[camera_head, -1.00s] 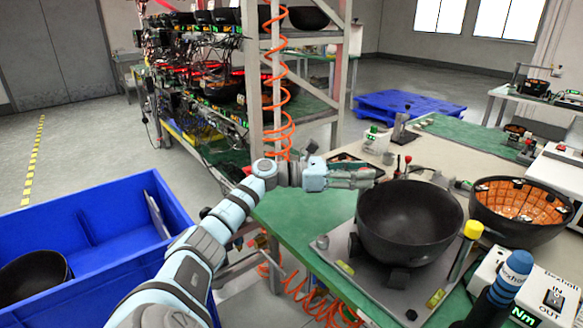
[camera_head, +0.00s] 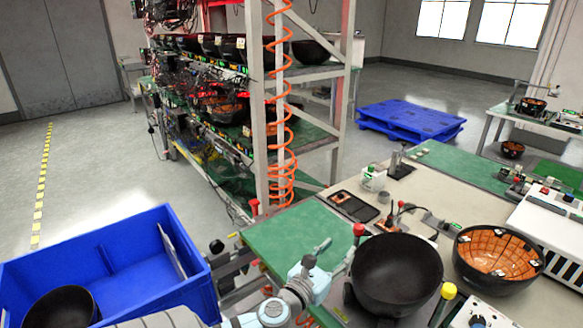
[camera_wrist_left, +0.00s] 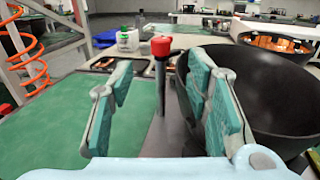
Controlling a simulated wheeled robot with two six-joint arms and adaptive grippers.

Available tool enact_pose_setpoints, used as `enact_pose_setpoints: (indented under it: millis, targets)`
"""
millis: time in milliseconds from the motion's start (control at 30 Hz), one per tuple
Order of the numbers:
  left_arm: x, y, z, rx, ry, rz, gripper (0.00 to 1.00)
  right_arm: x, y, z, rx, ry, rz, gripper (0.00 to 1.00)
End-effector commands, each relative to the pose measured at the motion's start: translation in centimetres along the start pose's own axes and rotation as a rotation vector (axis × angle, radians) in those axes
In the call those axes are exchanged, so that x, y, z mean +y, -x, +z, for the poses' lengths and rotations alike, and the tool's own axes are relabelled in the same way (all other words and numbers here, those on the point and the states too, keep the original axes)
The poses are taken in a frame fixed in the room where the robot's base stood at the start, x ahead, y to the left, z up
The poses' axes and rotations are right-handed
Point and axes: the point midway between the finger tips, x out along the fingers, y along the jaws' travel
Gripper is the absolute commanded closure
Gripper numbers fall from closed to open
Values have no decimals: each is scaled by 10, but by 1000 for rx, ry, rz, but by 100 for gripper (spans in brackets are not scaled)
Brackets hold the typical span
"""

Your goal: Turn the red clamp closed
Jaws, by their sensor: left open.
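The red clamp is a red knob on a thin grey post. It shows in the head view (camera_head: 359,230) just behind the left rim of a black bowl (camera_head: 397,272). In the left wrist view the red knob (camera_wrist_left: 161,46) stands upright, with its post between the fingers as seen from the wrist. My left gripper (camera_head: 335,254) is open, its teal-padded fingers (camera_wrist_left: 160,95) apart on either side of the post in that view. I see no contact with the clamp. The black bowl (camera_wrist_left: 262,105) is close to the right finger. My right gripper is out of view.
A bowl with an orange inside (camera_head: 497,255) stands right of the black bowl. A yellow-capped post (camera_head: 448,291) is in front. Green mat (camera_head: 285,240) lies left of the clamp. A blue bin (camera_head: 115,262) and a rack with an orange coiled hose (camera_head: 281,150) stand left.

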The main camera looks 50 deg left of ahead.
Motion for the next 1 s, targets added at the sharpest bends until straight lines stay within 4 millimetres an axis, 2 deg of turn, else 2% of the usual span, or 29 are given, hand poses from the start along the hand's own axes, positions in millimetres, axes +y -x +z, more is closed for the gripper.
enact_pose_setpoints:
  millis: [100, 167, 300, 400, 600, 800, 1000]
  targets:
    - [0, 36, -3, 3, -2, -3, 56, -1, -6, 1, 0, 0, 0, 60]
    - [2, 49, -4, 12, 58, 20, 56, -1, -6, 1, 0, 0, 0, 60]
    - [22, 64, -36, 95, 541, 215, 56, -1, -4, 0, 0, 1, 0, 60]
    - [29, 79, -63, 143, 832, 351, 56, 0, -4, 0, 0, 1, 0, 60]
    - [28, 111, -114, 210, 1279, 604, 56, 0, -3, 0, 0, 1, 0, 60]
    - [22, 133, -166, 268, 1503, 779, 56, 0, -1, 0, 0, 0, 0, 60]
    - [16, 148, -195, 292, 1631, 892, 56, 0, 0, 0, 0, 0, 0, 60]
